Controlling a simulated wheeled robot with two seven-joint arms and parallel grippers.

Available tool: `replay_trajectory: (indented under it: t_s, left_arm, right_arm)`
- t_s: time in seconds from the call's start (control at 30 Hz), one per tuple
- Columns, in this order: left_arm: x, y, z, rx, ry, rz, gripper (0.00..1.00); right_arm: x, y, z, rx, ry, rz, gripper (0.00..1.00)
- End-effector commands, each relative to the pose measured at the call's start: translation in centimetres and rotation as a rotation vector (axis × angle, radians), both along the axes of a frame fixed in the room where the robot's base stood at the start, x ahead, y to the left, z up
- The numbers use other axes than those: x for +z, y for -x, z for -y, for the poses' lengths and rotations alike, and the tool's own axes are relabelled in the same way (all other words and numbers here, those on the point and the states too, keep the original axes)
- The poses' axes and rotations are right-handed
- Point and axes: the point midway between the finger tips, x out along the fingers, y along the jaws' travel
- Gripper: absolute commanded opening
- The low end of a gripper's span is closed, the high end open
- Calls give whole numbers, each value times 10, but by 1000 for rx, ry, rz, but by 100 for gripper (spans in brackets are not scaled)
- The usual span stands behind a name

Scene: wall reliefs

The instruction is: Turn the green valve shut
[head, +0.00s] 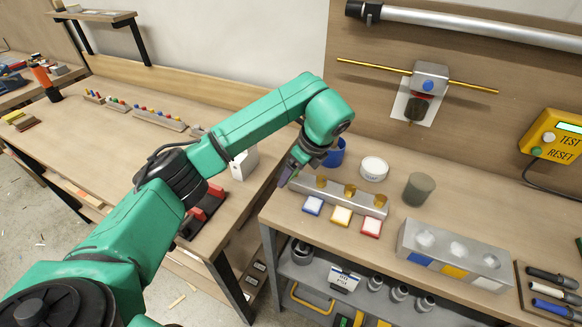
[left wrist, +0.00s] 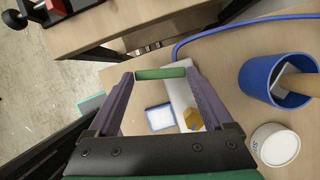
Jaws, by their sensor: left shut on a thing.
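My left gripper (head: 285,181) hangs over the gap at the left end of the right-hand bench, beside a grey rail (head: 330,191) with brass pieces. In the left wrist view, its purple fingers (left wrist: 160,75) are well apart with a short green bar (left wrist: 160,73) spanning their tips. On the wall, a grey valve-like block (head: 431,72) with a blue knob sits on a brass pipe. My right gripper is not in view.
A blue cup (head: 335,155), a white round tin (head: 374,168) and a grey-green cylinder (head: 418,189) stand behind the rail. Blue, yellow and red pads lie before it. A grey block with white domes (head: 455,253) and a yellow TEST/RESET box (head: 553,137) are right.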

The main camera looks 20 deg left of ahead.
Motion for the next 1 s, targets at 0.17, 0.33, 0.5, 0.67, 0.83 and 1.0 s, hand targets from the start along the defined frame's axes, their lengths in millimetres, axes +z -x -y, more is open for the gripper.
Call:
replay_trajectory:
  t_s: [0.17, 0.33, 0.5, 0.67, 0.83, 1.0]
  left_arm:
    - [4, -2, 4, 120, 1, 5, 29]
    - [3, -2, 6, 198, 2, 4, 29]
    - [2, -3, 7, 240, 2, 5, 29]
    - [2, -3, 7, 254, 3, 5, 29]
    - [2, -3, 7, 255, 3, 6, 29]
    - [2, -3, 7, 255, 3, 6, 92]
  right_arm:
    - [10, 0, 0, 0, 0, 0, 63]
    - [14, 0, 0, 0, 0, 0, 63]
    - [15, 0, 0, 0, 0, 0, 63]
    - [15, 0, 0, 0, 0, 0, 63]
    - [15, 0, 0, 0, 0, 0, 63]
    - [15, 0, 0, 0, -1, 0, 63]
